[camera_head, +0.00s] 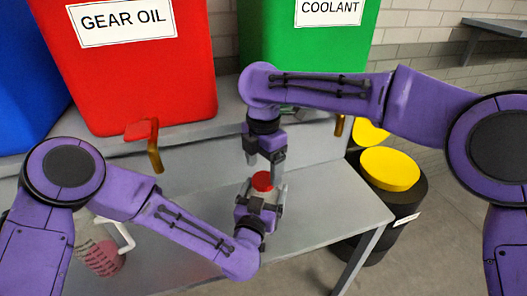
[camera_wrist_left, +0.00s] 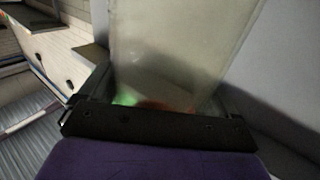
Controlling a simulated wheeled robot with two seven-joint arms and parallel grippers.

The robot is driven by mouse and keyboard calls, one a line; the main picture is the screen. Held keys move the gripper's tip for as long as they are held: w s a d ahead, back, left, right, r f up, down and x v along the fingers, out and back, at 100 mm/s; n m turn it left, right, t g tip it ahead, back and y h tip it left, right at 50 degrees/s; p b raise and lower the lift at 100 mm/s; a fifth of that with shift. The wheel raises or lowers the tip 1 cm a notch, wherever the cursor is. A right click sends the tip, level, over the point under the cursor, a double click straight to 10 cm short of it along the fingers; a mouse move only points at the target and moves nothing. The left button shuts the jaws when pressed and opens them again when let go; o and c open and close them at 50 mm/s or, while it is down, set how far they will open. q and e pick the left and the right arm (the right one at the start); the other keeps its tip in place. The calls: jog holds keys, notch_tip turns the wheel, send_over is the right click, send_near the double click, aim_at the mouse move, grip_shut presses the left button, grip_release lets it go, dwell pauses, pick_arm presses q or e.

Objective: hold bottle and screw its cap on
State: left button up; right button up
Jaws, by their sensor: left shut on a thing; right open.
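The bottle (camera_wrist_left: 180,55) fills the middle of the left wrist view as a pale, translucent body between the fingers of my left gripper. In the head view my left gripper (camera_head: 264,191) is shut on the bottle near the front of the table. The red cap (camera_head: 262,181) shows at the top of the bottle; whether it is seated on the threads I cannot tell. My right gripper (camera_head: 262,163) points down just above the cap, its fingers open. Most of the bottle is hidden by the left gripper in the head view.
A grey table (camera_head: 335,205) lies under both grippers, clear on the right. A jug with pink marks (camera_head: 103,258) stands at the lower left. Behind are a red gear oil tank (camera_head: 140,80) with a tap and a green coolant tank (camera_head: 310,50). Yellow-topped black drums (camera_head: 390,168) stand right.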

aim_at(263, 179)
jog(key=shift+f, duration=1.55)
jog(key=c, duration=1.1)
jog(key=m, duration=0.7)
jog(key=shift+m, duration=0.3)
jog(key=m, duration=0.3)
jog(key=shift+m, duration=0.3)
jog(key=m, duration=0.4)
jog(key=o, duration=1.2)
